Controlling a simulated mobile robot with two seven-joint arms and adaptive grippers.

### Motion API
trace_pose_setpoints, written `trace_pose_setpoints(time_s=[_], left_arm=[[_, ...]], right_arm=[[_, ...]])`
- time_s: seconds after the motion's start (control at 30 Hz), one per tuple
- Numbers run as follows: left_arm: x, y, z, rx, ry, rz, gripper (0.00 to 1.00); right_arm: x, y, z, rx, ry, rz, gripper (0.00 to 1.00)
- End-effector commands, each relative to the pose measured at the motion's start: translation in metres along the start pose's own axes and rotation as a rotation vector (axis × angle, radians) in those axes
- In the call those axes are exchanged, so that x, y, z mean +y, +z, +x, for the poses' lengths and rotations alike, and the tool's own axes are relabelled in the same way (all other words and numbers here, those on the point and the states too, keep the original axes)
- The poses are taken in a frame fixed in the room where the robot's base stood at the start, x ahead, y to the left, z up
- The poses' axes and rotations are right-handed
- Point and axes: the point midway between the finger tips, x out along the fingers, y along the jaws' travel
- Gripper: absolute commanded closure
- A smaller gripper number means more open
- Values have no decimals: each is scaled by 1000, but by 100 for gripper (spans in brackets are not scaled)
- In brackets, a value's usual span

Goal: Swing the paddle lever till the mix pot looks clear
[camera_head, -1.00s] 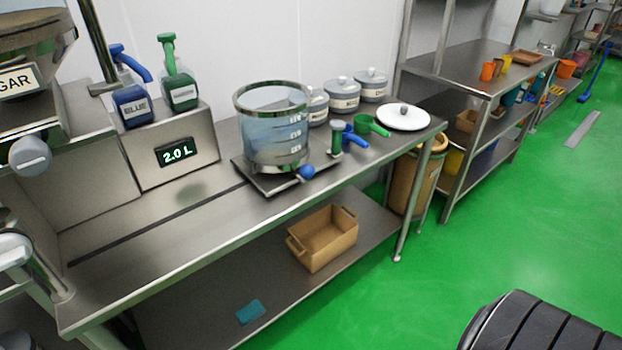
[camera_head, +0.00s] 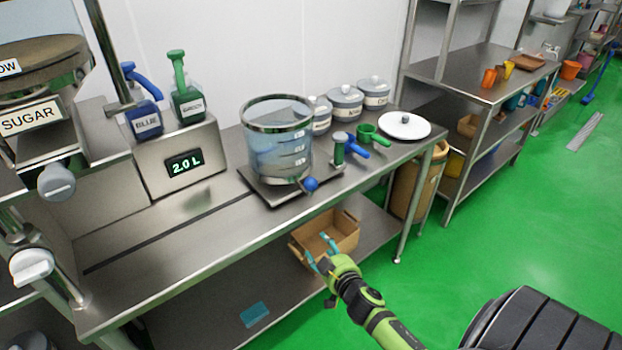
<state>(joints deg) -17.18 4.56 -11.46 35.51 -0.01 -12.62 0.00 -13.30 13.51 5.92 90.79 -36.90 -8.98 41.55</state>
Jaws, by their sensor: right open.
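The mix pot (camera_head: 268,150) is a clear, metal-rimmed vessel with white level marks, standing on a dark base plate on the steel bench. It looks pale blue and cloudy. A lever with a blue ball knob (camera_head: 311,184) sticks out at its front foot; it looks like the paddle lever. My right gripper (camera_head: 318,251) is open and empty, in front of the bench edge, below and apart from the knob, overlapping the cardboard-coloured bin in the picture. My left gripper is out of view.
The bin (camera_head: 345,228) sits on the lower shelf with a teal cloth (camera_head: 255,314). Scoops (camera_head: 367,134), lidded jars (camera_head: 346,103) and a white lid (camera_head: 404,126) lie right of the pot.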

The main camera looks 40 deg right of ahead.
Motion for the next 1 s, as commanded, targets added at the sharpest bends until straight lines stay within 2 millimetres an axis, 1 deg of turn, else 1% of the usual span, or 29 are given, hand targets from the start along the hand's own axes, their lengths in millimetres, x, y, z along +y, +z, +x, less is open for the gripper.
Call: trace_pose_setpoints(time_s=[0.03, 0.1, 0.2, 0.23, 0.3, 0.37, 0.7, 0.8, 1.0], left_arm=[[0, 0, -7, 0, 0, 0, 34], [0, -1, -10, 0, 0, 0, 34], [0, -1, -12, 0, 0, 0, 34], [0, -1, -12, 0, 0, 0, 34], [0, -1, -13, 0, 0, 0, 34], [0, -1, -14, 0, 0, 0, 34], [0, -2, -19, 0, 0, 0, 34], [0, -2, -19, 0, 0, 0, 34], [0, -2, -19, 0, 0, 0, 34]], right_arm=[[12, -45, -2, 81, 16, 3, 41], [25, -88, -5, 168, 33, 6, 41], [35, -128, -12, 248, 48, 11, 41], [37, -135, -13, 263, 50, 12, 41], [40, -145, -13, 283, 54, 12, 41], [41, -148, -10, 288, 55, 13, 41], [43, -161, 38, 286, 54, 14, 41], [44, -163, 47, 286, 55, 13, 41], [44, -164, 53, 285, 53, 14, 41]])
